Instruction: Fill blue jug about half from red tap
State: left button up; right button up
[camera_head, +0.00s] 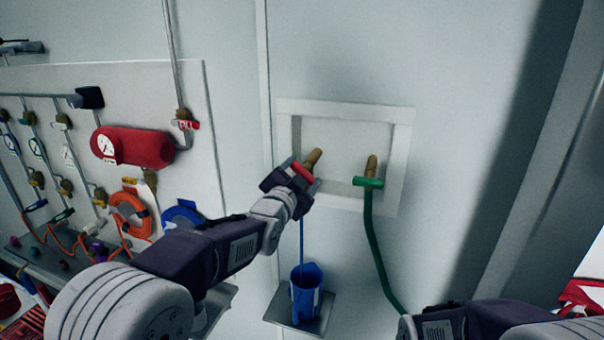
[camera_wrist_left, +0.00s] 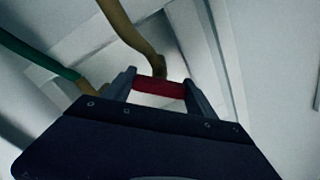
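The red tap (camera_head: 302,171) has a brass spout and sits in a white recessed wall box. My left gripper (camera_head: 304,182) is at its red handle. In the left wrist view the red handle (camera_wrist_left: 160,88) spans between the two fingers, and the gripper is shut on it. The blue jug (camera_head: 306,297) stands upright on a small shelf below. A thin blue line, seemingly a stream of water (camera_head: 301,238), runs straight down from the tap into the jug. The level inside cannot be made out. My right gripper is not in view; only part of that arm shows at lower right.
A green tap (camera_head: 368,183) with a green hose (camera_head: 374,250) hanging down is to the right in the same wall box (camera_head: 405,150). A panel with gauges, pipes and a red cylinder (camera_head: 140,147) is on the left. The grey shelf (camera_head: 278,312) holds the jug.

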pick_arm(q)
jog(key=shift+f+n+b, duration=0.2)
jog(key=shift+n+b, duration=1.2)
jog(key=shift+b, duration=0.35)
jog(key=n+b, duration=0.2)
jog(key=n, duration=0.1)
jog(key=shift+r+b, duration=0.1)
jog(key=shift+b, duration=0.2)
jog(key=shift+r+n+b, duration=0.15)
jog(key=shift+n+b, duration=0.6)
jog(key=shift+n, duration=0.35)
jog(key=shift+r, duration=0.1)
jog(key=o, duration=1.4)
jog(key=shift+c, duration=0.2)
jog(key=shift+s, duration=0.1)
